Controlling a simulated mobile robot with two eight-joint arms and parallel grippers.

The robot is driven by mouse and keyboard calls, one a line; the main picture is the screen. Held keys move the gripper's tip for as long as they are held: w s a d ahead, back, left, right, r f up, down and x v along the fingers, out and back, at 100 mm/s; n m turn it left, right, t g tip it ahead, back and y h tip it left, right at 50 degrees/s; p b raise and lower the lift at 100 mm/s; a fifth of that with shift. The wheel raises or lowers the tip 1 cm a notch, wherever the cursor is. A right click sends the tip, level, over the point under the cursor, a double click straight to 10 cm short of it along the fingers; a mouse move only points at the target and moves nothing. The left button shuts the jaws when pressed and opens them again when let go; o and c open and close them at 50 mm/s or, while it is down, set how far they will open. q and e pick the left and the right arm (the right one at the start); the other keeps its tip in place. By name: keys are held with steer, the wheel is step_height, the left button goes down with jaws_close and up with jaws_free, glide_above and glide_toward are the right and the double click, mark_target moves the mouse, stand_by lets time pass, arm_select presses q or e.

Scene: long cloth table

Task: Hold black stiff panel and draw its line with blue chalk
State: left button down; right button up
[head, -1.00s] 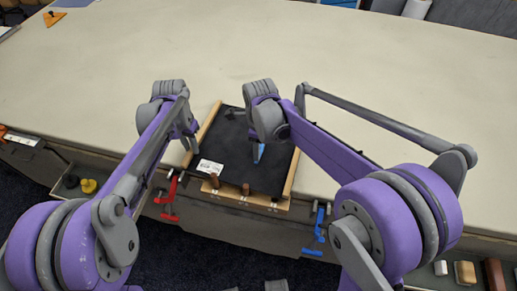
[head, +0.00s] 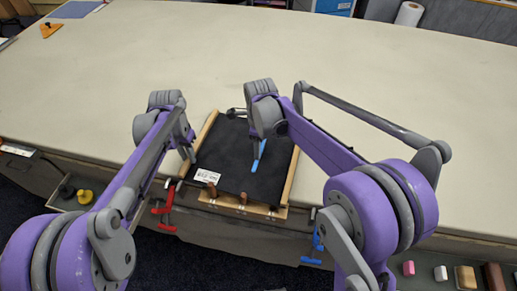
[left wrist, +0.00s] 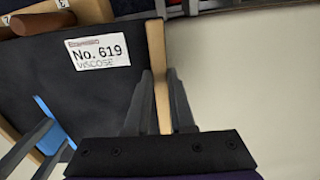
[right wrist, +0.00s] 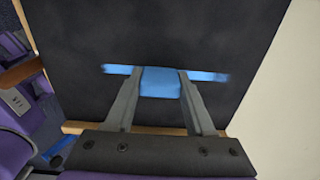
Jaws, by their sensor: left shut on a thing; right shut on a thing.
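The black stiff panel (head: 230,155) lies at the table's near edge, with light wooden strips along its sides. A white label reading "No. 619 VISCOSE" shows in the left wrist view (left wrist: 98,52). My left gripper (head: 190,154) is shut on the panel's left edge, its fingers either side of the wooden strip (left wrist: 160,70). My right gripper (head: 260,140) is over the panel, shut on the blue chalk (right wrist: 160,83). A blue line (right wrist: 206,76) shows on the panel either side of the chalk. The chalk tip's contact is hidden.
A red clamp (head: 166,207) and a blue clamp (head: 316,245) hang at the near edge. Brown pegs (head: 212,190) stand along the panel's near side. Small blocks (head: 440,272) lie at lower right.

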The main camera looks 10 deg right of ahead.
steer(key=shift+w+d, duration=0.3)
steer(key=shift+w, duration=0.2)
steer(key=shift+w+d, duration=0.25)
steer(key=shift+w, duration=0.25)
steer(key=shift+w, duration=0.1)
steer(key=shift+w+d, duration=0.5)
steer(key=shift+w, duration=0.3)
steer(key=shift+w, duration=0.1)
steer(key=shift+w+d, duration=0.45)
steer(key=shift+w, duration=0.35)
steer(key=shift+w, duration=0.1)
steer(key=shift+w+d, duration=0.45)
steer(key=shift+w, duration=0.35)
steer(key=shift+w+d, duration=0.5)
steer(key=shift+w, duration=0.35)
